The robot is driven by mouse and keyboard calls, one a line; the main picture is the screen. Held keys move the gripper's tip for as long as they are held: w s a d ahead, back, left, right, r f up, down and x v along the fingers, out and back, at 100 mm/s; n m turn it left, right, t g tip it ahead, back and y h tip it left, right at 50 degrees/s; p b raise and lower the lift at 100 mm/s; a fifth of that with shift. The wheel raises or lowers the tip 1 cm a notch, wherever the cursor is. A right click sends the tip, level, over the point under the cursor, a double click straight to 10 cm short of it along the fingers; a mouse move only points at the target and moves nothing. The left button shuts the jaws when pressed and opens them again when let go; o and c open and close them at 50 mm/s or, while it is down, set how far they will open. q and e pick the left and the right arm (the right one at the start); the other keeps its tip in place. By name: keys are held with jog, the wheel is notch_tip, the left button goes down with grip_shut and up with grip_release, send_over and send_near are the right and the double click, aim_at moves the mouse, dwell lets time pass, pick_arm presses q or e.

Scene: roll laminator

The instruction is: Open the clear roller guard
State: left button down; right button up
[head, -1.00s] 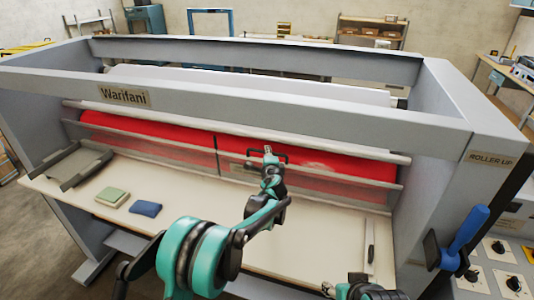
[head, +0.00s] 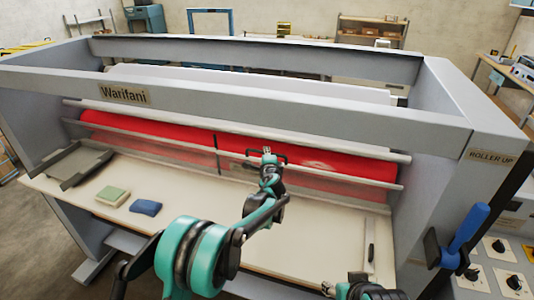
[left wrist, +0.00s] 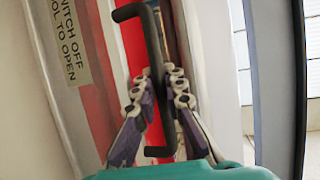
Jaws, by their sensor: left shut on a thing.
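The clear roller guard (head: 150,145) is a see-through panel along the front of the laminator, in front of the red roller (head: 150,127). A black bar handle (head: 283,155) sits near the guard's middle; it also shows in the left wrist view (left wrist: 157,45). My left gripper (head: 267,152) is at this handle. In the left wrist view its fingers (left wrist: 158,85) are shut on the handle's bar, one on each side. My right gripper (head: 328,288) is low at the bottom edge of the head view, away from the guard; its fingers are too small to read.
A pale work table (head: 180,205) runs below the guard. On it lie a grey tray (head: 75,165), a green pad (head: 112,196), a blue pad (head: 145,207) and a thin metal strip (head: 370,245). A blue-handled lever (head: 468,228) is on the right side post. The beam (head: 220,110) crosses above.

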pick_arm(q)
jog(key=s+a+f+b, duration=0.1)
jog(key=s+f+b, duration=0.3)
jog(key=s, duration=0.1)
jog(key=s+a+f+b, duration=0.2)
jog(key=s+f+b, duration=0.3)
jog(key=s+a+f+b, duration=0.2)
jog(key=s+f+b, duration=0.2)
jog(key=s+f, duration=0.1)
jog(key=shift+s+a+f+b, duration=0.15)
jog(key=shift+s+f+b, duration=0.1)
jog(key=shift+s+b, duration=0.2)
jog(key=shift+s+f+b, duration=0.25)
jog(key=shift+f+b, duration=0.3)
jog(key=shift+f, duration=0.2)
jog(key=shift+a, duration=0.1)
jog(key=c, duration=1.9)
grip_release()
jog(key=shift+o, duration=0.2)
jog(key=shift+s+r, duration=0.15)
jog(key=shift+s, duration=0.1)
